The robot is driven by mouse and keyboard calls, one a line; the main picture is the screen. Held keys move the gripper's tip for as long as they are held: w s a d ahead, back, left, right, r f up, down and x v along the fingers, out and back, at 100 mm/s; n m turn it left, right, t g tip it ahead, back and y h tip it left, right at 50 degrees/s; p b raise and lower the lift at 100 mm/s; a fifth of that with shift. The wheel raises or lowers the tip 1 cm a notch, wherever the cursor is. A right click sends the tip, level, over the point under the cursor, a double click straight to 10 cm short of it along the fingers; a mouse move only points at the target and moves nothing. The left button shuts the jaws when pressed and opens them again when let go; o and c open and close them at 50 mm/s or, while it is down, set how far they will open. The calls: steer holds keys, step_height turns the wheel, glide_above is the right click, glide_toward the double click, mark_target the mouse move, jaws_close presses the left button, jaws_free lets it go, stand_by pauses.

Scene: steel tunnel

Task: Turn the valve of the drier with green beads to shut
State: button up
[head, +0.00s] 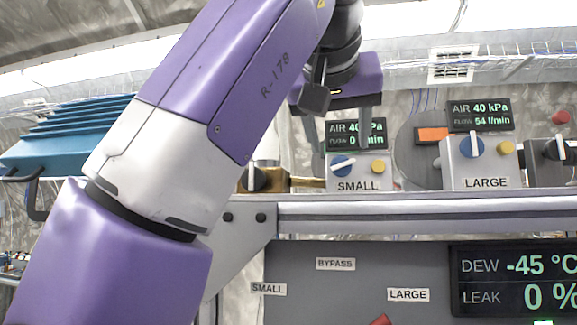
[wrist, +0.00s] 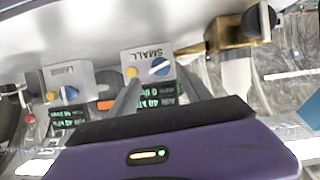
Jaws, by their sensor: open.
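No green beads show in either view, so I cannot tell which valve belongs to that drier. A SMALL box (head: 358,182) has a blue knob (head: 342,166) with its white bar lying nearly flat. A LARGE box (head: 486,178) has a blue knob (head: 472,146) with its white bar upright. A black knob (head: 255,180) sits on a brass fitting at the left; it also shows in the wrist view (wrist: 258,22). My gripper (head: 338,132) is open and empty, in front of the SMALL box's display. In the wrist view, my gripper (wrist: 161,76) has its fingers spread towards the SMALL box.
The SMALL display (head: 356,134) reads 0 l/min; the LARGE display (head: 479,114) reads 54 l/min. Another black knob (head: 557,150) is at the far right. A grey rail (head: 420,205) runs below the boxes. A lower screen (head: 515,280) reads dew -45 °C, leak 0 %.

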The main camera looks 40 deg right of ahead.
mark_target(341, 166)
steer(key=shift+p+x, duration=1.15)
steer(key=shift+x, duration=2.7)
jaws_close()
